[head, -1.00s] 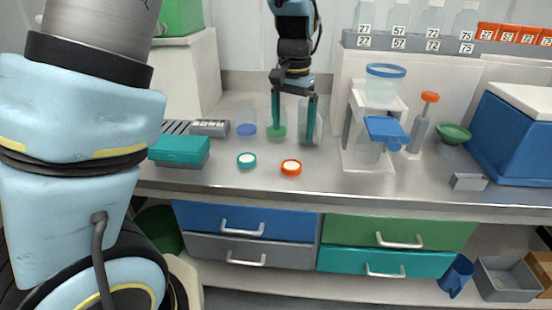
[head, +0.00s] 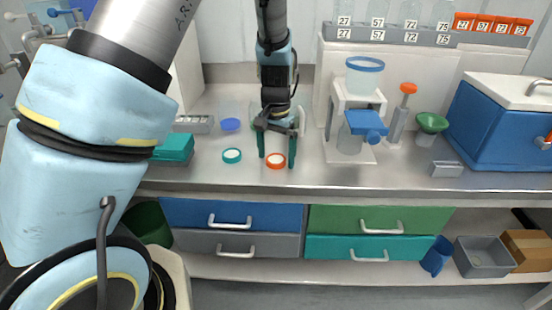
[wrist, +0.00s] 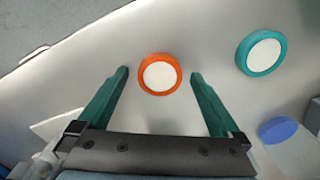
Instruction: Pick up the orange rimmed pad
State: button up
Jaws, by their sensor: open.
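The orange rimmed pad (head: 276,161) is a small round disc with a white centre and orange rim. It lies flat on the steel bench near the front edge. My gripper (head: 277,162) is open and points down over it, with one green finger to each side in the head view. In the wrist view the orange rimmed pad (wrist: 160,74) sits between and slightly beyond the fingertips of my gripper (wrist: 159,74). No contact with the fingers shows. Whether the fingertips reach the bench surface, I cannot tell.
A teal rimmed pad (head: 232,156) lies to the left, with a blue disc (head: 230,125) behind it. A white stand (head: 352,130) with a blue-rimmed vessel (head: 365,75) is to the right. A teal box (head: 174,148) is at the left. The bench between is clear.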

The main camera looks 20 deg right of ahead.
jog(key=shift+c, duration=0.4)
jog(key=c, duration=1.3)
